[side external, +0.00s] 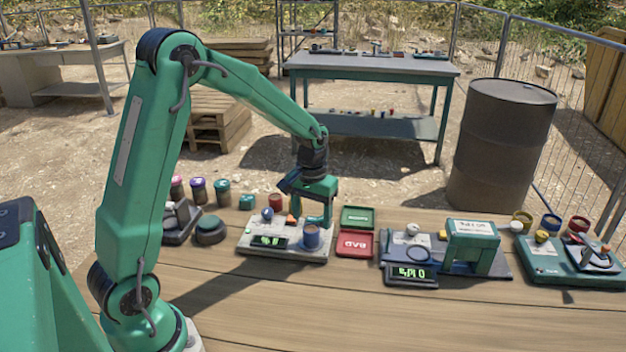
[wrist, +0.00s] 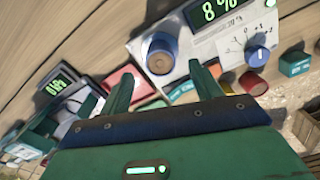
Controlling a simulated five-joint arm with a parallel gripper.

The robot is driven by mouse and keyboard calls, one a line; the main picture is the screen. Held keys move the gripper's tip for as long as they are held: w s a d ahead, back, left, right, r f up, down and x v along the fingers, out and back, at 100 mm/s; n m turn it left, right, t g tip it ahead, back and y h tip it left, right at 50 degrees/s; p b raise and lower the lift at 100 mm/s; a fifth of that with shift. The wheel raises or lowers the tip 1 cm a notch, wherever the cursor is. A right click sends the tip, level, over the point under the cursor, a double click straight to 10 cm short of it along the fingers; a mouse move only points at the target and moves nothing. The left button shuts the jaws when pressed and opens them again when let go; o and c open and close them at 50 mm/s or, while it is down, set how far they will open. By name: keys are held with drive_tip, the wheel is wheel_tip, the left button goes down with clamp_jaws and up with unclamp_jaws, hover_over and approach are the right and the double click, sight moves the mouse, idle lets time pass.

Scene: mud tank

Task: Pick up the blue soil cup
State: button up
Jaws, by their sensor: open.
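The blue soil cup (side external: 311,236), with brown soil in it, stands upright on the pale device with a lit green display, near its right front. In the wrist view the cup (wrist: 160,58) lies just beyond my fingertips, roughly midway between the two fingers. My gripper (side external: 310,217) hangs pointing down, close above and behind the cup; in the wrist view my gripper (wrist: 162,80) has its fingers spread with nothing held between them. Whether a finger touches the cup cannot be told.
The pale device (side external: 255,250) carries a blue knob (side external: 267,214). Green and red trays (side external: 355,243) lie to its right, then a station with a green arch (side external: 472,245). Several jars (side external: 198,190) stand at left. The front of the wooden table (side external: 300,310) is clear.

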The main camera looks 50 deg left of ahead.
sight(311, 230)
drive_tip(key=shift+s+f, duration=0.1)
drive_tip(key=shift+f, duration=2.3)
drive_tip(key=c, duration=1.2)
drive_tip(key=shift+r, duration=0.1)
drive_tip(key=shift+r, duration=0.75)
wheel_tip(311, 230, up, 2)
drive_tip(key=shift+r, duration=0.2)
drive_tip(key=s+d+r, duration=0.3)
drive_tip(key=d+r, duration=0.4)
drive_tip(key=d, duration=0.4)
drive_tip(key=shift+s, duration=0.35)
